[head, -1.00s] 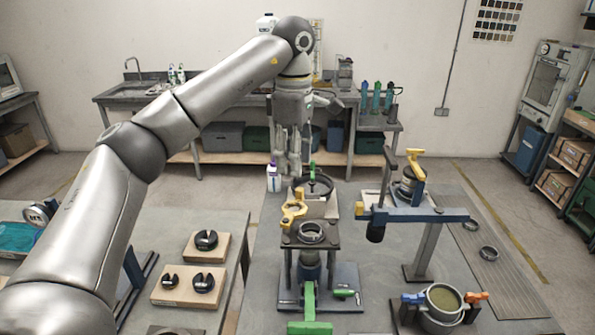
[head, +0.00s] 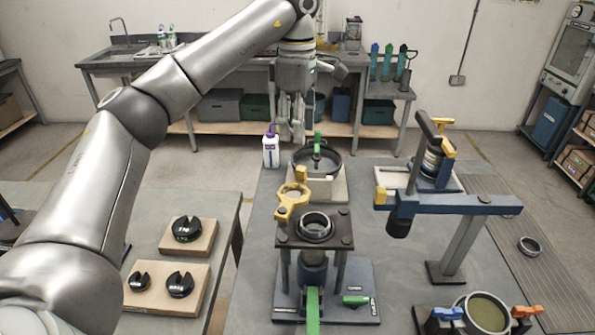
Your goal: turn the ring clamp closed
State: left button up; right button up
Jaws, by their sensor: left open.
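I cannot tell for sure which fixture is the ring clamp. A dark round ring with a green upright handle (head: 317,155) sits on a pale block at the back of the table. In front of it, a yellow ring-shaped piece (head: 292,201) stands beside a metal collar (head: 316,226) on a dark stand. At the lower right, a round ring (head: 485,314) has orange and blue handles at its sides. My left gripper (head: 291,128) is open and empty, fingers pointing down, above and behind the green-handled ring. My right gripper is not in view.
A blue beam fixture (head: 455,204) with a dark lever stands at the right. A white bottle (head: 271,150) stands near my left gripper. Wooden blocks with black parts (head: 188,236) lie on the left table. A loose ring (head: 529,246) lies at the right.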

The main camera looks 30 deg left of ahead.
aim_at(297, 168)
pick_arm(q)
jog(key=f+p, duration=0.1)
jog(key=f, duration=0.4)
jog(key=f+p, duration=0.1)
jog(key=f, duration=0.5)
jog(key=shift+w+a+f, duration=0.15)
jog(key=shift+w, duration=0.05)
grip_shut()
